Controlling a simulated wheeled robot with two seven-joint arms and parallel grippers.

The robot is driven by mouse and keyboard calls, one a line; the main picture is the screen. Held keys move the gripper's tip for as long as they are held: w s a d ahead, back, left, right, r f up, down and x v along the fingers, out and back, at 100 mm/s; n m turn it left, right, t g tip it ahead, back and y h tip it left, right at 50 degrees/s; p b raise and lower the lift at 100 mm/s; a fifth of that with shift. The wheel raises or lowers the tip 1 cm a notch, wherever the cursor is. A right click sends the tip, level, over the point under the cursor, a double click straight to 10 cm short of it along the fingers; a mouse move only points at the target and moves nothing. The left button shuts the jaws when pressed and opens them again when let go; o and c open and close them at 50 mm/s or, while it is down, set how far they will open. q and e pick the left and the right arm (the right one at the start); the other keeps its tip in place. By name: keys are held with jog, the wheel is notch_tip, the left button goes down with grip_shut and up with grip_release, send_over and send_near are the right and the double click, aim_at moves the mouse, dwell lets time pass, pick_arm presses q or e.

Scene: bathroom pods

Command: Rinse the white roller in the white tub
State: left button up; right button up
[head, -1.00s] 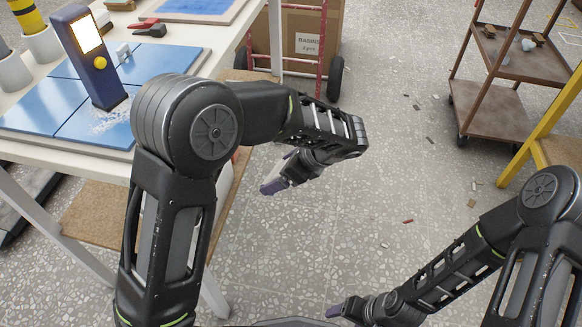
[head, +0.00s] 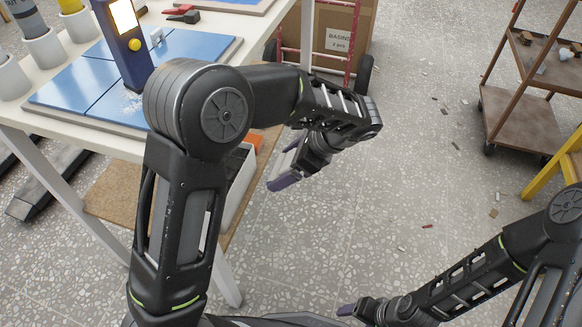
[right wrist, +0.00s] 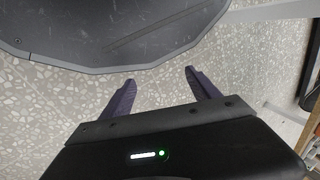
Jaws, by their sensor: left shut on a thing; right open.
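My left gripper (head: 287,164) hangs over the floor to the right of the work table in the head view. It is shut on a pale thing, most likely the white roller (head: 288,158), of which only a small piece shows between the purple fingers. A white box-like container, likely the white tub (head: 239,192), stands low beside the table, partly hidden behind my left arm. The left gripper is to its right and apart from it in the picture.
The work table (head: 100,140) holds blue tiles (head: 190,55), a dark blue device (head: 122,45) and white cups (head: 47,47). A hand truck with a basin box (head: 338,40) stands behind. A brown shelf cart (head: 522,120) is at right. The floor between is mostly clear, with small scraps.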

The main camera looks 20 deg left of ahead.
pick_arm(q)
jog(key=a+f+b, duration=0.1)
jog(key=a+b, duration=0.1)
jog(key=a, duration=0.4)
jog(key=a+f+b, duration=0.1)
jog(key=a+b, duration=0.2)
jog(key=a, duration=0.3)
jog(key=a+f+b, duration=0.1)
jog(key=a+b, duration=0.2)
jog(key=a, duration=0.3)
jog(key=shift+s+f, duration=0.1)
jog(key=shift+s, duration=0.1)
jog(key=shift+a+f, duration=0.1)
jog(key=shift+f, duration=1.3)
pick_arm(e)
notch_tip(320, 180, down, 9)
jog(key=w+d, duration=0.1)
jog(key=w, duration=0.1)
jog(key=shift+d+t, duration=0.3)
pick_arm(q)
jog(key=shift+f+b, duration=0.5)
jog(key=shift+f, duration=0.3)
pick_arm(e)
jog(key=shift+f, duration=0.15)
pick_arm(q)
jog(key=shift+r+p, duration=2.3)
jog(key=shift+p, duration=0.15)
pick_arm(e)
notch_tip(320, 180, up, 5)
jog(key=shift+f, duration=0.1)
